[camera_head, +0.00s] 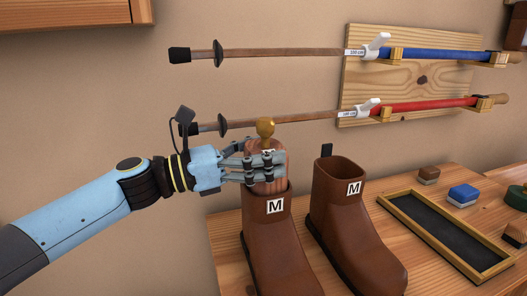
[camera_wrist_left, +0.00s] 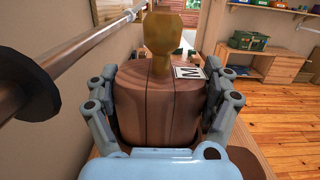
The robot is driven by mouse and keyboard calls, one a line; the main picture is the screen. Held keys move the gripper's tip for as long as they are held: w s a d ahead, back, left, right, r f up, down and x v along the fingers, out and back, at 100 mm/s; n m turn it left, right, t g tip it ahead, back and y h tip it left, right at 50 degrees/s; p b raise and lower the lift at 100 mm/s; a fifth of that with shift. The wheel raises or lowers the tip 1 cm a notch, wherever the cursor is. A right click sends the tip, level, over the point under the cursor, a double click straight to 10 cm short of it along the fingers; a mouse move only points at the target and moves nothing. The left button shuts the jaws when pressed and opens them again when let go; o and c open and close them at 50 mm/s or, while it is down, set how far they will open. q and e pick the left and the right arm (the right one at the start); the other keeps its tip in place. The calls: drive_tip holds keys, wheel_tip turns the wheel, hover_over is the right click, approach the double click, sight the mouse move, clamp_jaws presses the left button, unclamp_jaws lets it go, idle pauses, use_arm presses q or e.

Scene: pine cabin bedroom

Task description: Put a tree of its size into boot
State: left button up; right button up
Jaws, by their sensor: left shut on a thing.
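My left gripper (camera_head: 264,168) is shut on a wooden boot tree (camera_head: 271,178) with a brass knob on top. The tree is upright at the mouth of the left brown boot (camera_head: 275,245); its lower end is hidden by the boot's rim, so I cannot tell how deep it sits. In the left wrist view the tree (camera_wrist_left: 158,105) stands between the fingers and bears an M label. The left boot is also marked M. A second brown boot (camera_head: 345,215), marked M, stands open and empty-looking to the right. My right gripper is not in view.
The boots stand on a wooden bench (camera_head: 443,190). A black-bottomed wooden tray (camera_head: 440,240) lies right of them, with a blue-topped brush (camera_head: 463,194) and a brown one (camera_head: 429,174) behind. Two trekking poles, blue (camera_head: 440,54) and red (camera_head: 430,105), hang on the wall close behind the gripper.

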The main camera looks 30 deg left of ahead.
use_arm(q)
drive_tip(key=shift+f+b, duration=0.75)
drive_tip(key=shift+f, duration=0.2)
drive_tip(key=o, duration=1.3)
drive_tip(key=shift+f, duration=0.1)
